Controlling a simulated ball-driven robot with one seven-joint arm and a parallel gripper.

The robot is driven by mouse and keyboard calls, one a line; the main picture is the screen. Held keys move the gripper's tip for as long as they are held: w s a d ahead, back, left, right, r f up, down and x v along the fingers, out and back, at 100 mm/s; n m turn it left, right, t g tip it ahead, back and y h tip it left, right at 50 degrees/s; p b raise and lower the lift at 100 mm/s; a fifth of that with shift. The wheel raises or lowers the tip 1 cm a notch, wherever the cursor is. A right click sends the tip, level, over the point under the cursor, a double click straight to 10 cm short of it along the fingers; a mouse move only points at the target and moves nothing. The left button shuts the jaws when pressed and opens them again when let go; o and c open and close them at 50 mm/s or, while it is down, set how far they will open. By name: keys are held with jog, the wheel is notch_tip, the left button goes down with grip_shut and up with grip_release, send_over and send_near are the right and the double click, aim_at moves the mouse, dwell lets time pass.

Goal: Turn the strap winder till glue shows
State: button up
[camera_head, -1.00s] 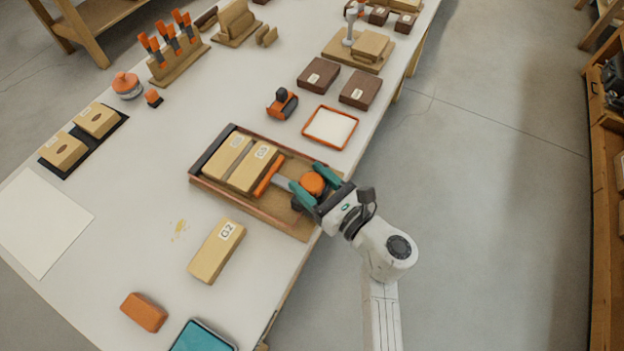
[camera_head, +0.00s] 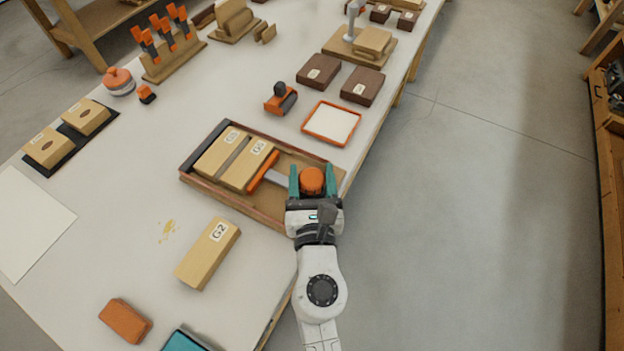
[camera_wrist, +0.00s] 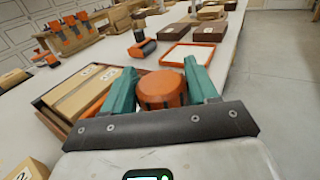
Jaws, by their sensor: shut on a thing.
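The strap winder's orange knob (camera_head: 312,180) stands at the right end of the wooden clamping tray (camera_head: 232,210). My gripper (camera_head: 312,182) has its two teal fingers on either side of the knob and is shut on it; the knob also shows between the fingers in the wrist view (camera_wrist: 161,90). An orange bar (camera_head: 262,171) with a grey shaft runs from the winder to two labelled wooden blocks (camera_head: 245,165) lying side by side in the tray. The seam between the blocks looks like a narrow grey-brown line; I cannot make out glue on it.
A block marked G2 (camera_head: 208,254) lies in front of the tray, beside a yellow smear (camera_head: 168,230). An orange-rimmed tray (camera_head: 331,123), an orange and black tool (camera_head: 281,99) and dark boxes (camera_head: 318,72) stand behind.

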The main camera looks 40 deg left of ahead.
jog(key=shift+m+t+h, duration=0.5)
jog(key=shift+h, duration=0.1)
jog(key=o, duration=1)
jog(key=shift+c, duration=0.2)
jog(key=v, duration=1)
jog(key=shift+s+d+b, duration=0.25)
jog(key=shift+b, duration=0.2)
